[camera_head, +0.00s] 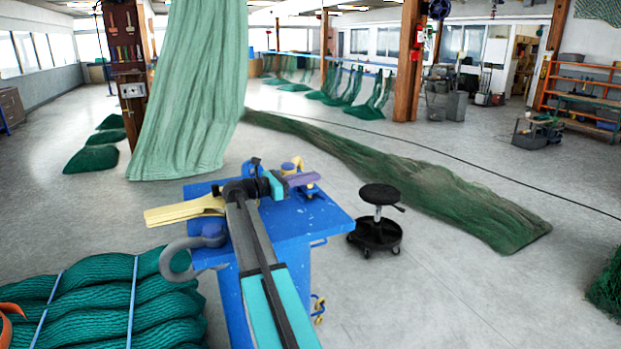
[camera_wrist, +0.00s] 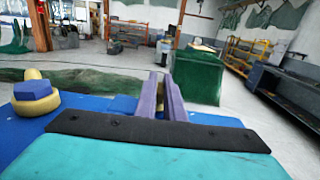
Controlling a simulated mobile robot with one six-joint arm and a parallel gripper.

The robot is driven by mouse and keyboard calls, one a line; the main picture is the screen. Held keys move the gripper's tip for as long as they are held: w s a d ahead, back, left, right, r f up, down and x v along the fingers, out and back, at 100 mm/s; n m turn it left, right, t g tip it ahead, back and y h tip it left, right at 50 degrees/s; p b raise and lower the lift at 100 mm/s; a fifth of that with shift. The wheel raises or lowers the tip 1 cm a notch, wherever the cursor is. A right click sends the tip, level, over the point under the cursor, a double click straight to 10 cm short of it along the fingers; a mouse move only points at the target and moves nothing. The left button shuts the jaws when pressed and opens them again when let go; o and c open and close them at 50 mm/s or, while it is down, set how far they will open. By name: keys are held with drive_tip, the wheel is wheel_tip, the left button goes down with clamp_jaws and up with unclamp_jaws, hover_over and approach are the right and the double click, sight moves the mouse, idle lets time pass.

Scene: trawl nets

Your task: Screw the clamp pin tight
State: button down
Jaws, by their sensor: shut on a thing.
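My gripper (camera_head: 300,179) is over the far right part of the blue workbench (camera_head: 322,222). Its two purple fingers (camera_wrist: 171,95) point away from the teal palm in the wrist view, nearly parallel with a narrow gap. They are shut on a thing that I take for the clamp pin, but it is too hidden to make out. A yellow clamp-like piece (camera_head: 291,166) stands beside the fingers in the head view.
A yellow wedge-shaped piece (camera_head: 185,210) and a large grey hook (camera_head: 178,258) are at the bench's left edge. A black stool (camera_head: 378,215) stands right of the bench. Green netting lies at the lower left (camera_head: 100,300) and across the floor (camera_head: 420,185). A net hangs behind.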

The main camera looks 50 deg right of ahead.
drive_tip(key=shift+s+f, duration=0.25)
drive_tip(key=shift+f, duration=0.05)
drive_tip(key=c, duration=1.9)
unclamp_jaws()
drive_tip(key=shift+d+r, duration=0.1)
drive_tip(key=shift+d, duration=0.05)
drive_tip(key=shift+o, duration=0.2)
drive_tip(key=shift+r, duration=0.1)
drive_tip(key=shift+w+r, duration=0.1)
drive_tip(key=shift+r, duration=0.15)
drive_tip(key=shift+r+b, duration=0.9)
drive_tip(key=shift+r, duration=0.35)
drive_tip(key=shift+s+a+r, duration=0.15)
drive_tip(key=shift+s+a, duration=0.1)
drive_tip(key=shift+s, duration=0.05)
drive_tip(key=s+a+r+b, duration=0.1)
drive_tip(key=s+a+b, duration=0.3)
drive_tip(key=s+a, duration=0.6)
drive_tip(key=shift+s+r, duration=0.3)
drive_tip(key=shift+s, duration=0.6)
